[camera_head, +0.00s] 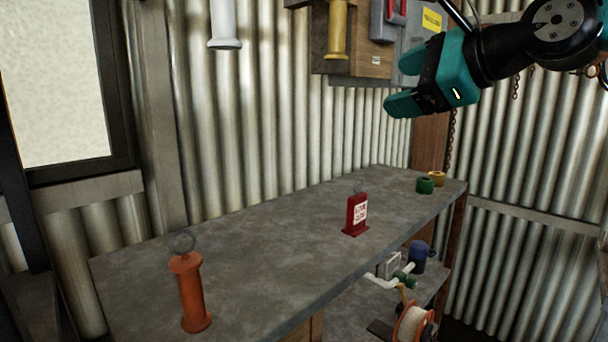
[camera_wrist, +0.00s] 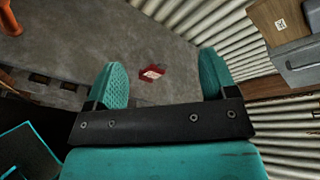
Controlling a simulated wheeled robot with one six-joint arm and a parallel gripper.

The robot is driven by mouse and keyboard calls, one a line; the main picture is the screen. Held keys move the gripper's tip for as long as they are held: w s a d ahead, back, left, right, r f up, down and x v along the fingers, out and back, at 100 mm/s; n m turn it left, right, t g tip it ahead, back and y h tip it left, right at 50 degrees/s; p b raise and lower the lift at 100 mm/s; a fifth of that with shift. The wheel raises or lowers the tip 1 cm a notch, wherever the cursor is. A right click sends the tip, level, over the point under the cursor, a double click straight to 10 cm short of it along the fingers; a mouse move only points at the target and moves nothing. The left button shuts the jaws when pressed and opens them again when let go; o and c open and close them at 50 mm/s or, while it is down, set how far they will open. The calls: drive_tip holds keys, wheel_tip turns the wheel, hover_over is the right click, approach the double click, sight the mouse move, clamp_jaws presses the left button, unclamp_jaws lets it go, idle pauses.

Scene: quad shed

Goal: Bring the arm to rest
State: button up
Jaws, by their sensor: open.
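My gripper (camera_head: 402,82) is at the upper right of the head view, raised above the grey bench top (camera_head: 270,255). Its teal fingers are apart with nothing between them. In the wrist view the gripper (camera_wrist: 160,85) shows both fingertips spread wide. A red tag-like block with a white label (camera_head: 357,214) stands on the bench, below the gripper and apart from it. It also shows in the wrist view (camera_wrist: 152,73), beyond the fingers. An orange cylinder with a ring on top (camera_head: 190,292) stands at the front left of the bench.
Green (camera_head: 425,185) and yellow (camera_head: 437,178) rolls sit at the bench's far right end. A wall board (camera_head: 352,62) with fittings and a grey box (camera_head: 412,50) are close behind the gripper. A lower shelf holds a blue mug (camera_head: 418,254) and a spool (camera_head: 413,325).

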drive_tip(key=s+f+n+g+h+b, duration=0.1)
drive_tip(key=s+f+n+g+b, duration=0.1)
drive_tip(key=s+f+n, duration=0.6)
drive_tip(key=s+f+n+g+h+b, duration=0.2)
drive_tip(key=s+f+n+g, duration=0.3)
drive_tip(key=f, duration=1.1)
drive_tip(key=s+f+n+g+h+b, duration=0.2)
drive_tip(key=s+f+n+g+b, duration=0.2)
drive_tip(key=s+f+n, duration=0.7)
drive_tip(key=shift+s+f+n, duration=0.25)
drive_tip(key=shift+f+n, duration=0.3)
drive_tip(key=shift+n, duration=0.45)
